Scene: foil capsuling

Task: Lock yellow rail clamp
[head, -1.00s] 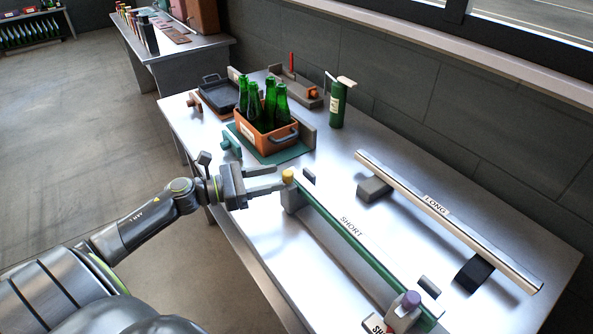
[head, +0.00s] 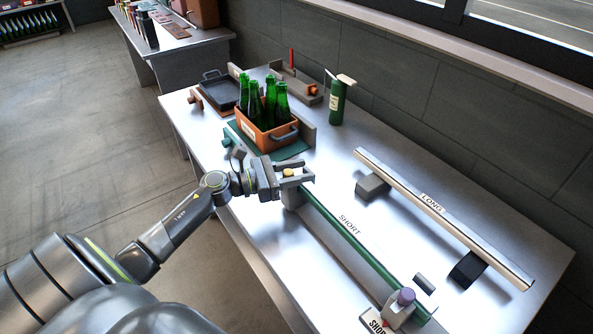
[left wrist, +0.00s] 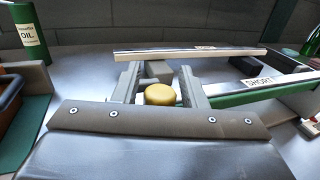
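The yellow rail clamp knob (head: 289,172) sits at the near-left end of the green rail marked SHORT (head: 345,233). My left gripper (head: 304,177) is open, with its fingers on either side of the knob. In the left wrist view the yellow knob (left wrist: 159,94) lies between the two spread fingers (left wrist: 160,92), with a gap visible on its left; contact on its right cannot be told. A purple-topped clamp (head: 406,296) stands at the other end of the SHORT rail. My right gripper is not in view.
The LONG rail (head: 440,213) lies on blocks to the right. An orange crate of green bottles (head: 268,137) stands on a green mat behind my left gripper. A green oil bottle (head: 337,103) stands near the wall. The table between the rails is clear.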

